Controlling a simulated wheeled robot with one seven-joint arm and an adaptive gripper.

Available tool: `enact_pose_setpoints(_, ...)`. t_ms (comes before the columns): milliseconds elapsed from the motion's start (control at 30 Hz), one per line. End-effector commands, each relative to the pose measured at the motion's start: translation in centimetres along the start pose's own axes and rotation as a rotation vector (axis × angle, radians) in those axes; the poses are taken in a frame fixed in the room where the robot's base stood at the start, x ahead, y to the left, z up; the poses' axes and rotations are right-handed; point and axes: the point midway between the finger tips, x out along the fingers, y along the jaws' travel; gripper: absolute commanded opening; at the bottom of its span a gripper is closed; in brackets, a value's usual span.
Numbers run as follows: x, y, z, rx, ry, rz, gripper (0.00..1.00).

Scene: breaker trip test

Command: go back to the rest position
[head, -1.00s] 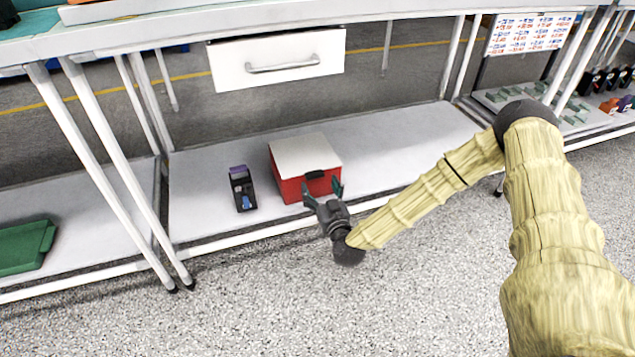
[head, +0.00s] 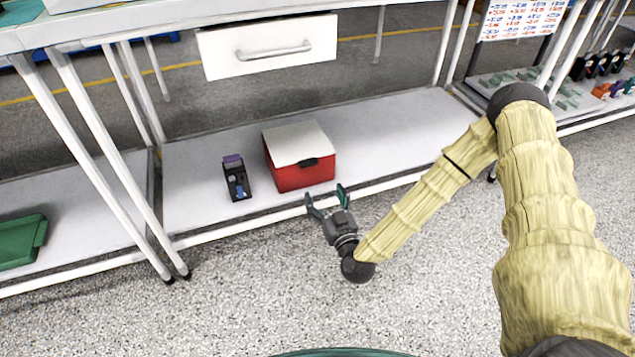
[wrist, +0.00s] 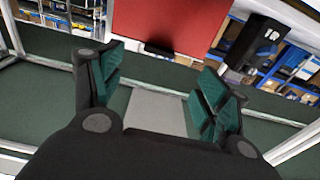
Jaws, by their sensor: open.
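My gripper (head: 328,200) is open and empty in the head view, with its two fingers spread. It is just in front of the lower shelf's front edge, below and right of the red box. In the wrist view my gripper (wrist: 160,88) shows its green-padded fingers apart with nothing between them. My arm comes in from the right, bent at the elbow. The task names no object.
A red box with a white lid (head: 298,158) stands on the grey lower shelf (head: 400,135). A black breaker (head: 237,180) stands left of it. A white drawer (head: 268,47) hangs above. A green bin (head: 20,240) is at the left. The floor in front is clear.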

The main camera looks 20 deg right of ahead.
Motion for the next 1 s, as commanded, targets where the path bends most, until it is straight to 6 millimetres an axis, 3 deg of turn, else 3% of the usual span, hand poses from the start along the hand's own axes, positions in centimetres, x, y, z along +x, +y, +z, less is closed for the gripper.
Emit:
enact_pose_setpoints(267,-0.4,-0.9,0.5,0.009,-0.032,-0.022,0.75)
enact_pose_setpoints(467,-3.7,-5.5,4.3,0.062,-0.249,-0.147,0.75)
enact_pose_setpoints(700,-11.7,-9.9,9.9,0.12,-0.633,-0.269,0.75)
enact_pose_setpoints(833,-16.8,-10.6,12.1,0.133,-0.844,-0.289,0.75)
enact_pose_setpoints(1000,-23.7,-9.6,13.7,0.129,-1.114,-0.259,0.75)
